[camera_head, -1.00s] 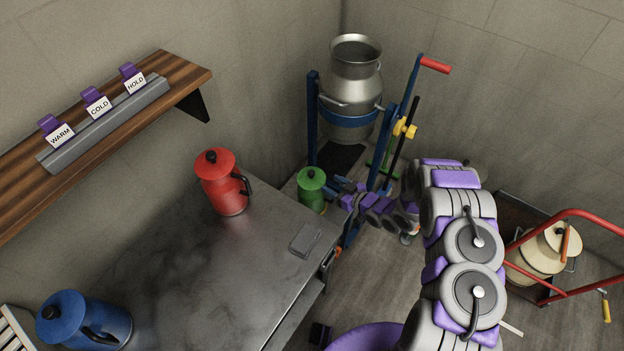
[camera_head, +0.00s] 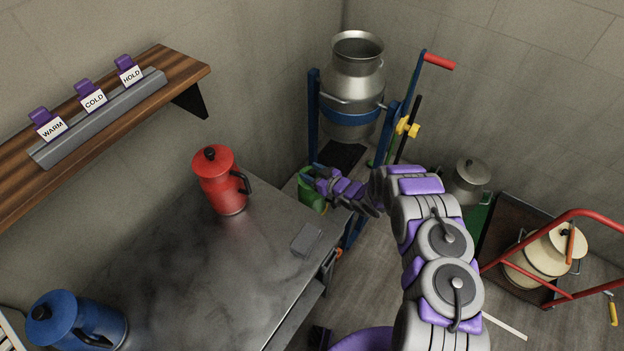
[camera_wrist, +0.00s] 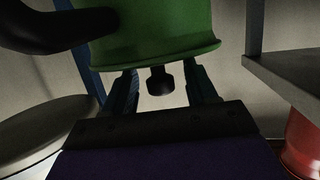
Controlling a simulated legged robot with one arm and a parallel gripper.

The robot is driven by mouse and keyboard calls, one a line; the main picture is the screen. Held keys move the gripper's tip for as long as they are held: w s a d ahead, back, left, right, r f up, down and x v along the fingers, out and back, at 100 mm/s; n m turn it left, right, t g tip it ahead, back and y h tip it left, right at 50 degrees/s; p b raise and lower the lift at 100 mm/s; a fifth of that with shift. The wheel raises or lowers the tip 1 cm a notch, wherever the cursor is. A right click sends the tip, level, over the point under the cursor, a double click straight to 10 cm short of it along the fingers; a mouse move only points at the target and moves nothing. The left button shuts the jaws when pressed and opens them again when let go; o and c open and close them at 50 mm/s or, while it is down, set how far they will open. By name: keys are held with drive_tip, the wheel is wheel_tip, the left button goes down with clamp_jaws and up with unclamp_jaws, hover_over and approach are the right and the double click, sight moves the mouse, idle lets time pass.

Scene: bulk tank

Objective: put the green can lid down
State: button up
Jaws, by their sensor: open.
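The wrist view appears upside down. There the green lid (camera_wrist: 165,52) has a dark knob (camera_wrist: 158,82) pointing down in the picture. My two fingers show in the wrist view (camera_wrist: 161,80), open on either side of the knob, with gaps to it. The lid appears seated on the can. The can's dark handle (camera_wrist: 55,32) shows at the upper left.
The red can (camera_head: 222,185) stands on the worktop (camera_head: 195,265), near the green can. A small grey block (camera_head: 306,239) lies by the edge. The blue can (camera_head: 78,320) is at the near left. A steel churn (camera_head: 353,85) in a blue frame stands behind.

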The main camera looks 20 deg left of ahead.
drive_tip(key=shift+c, duration=0.4)
clamp_jaws()
drive_tip(key=shift+r, duration=0.15)
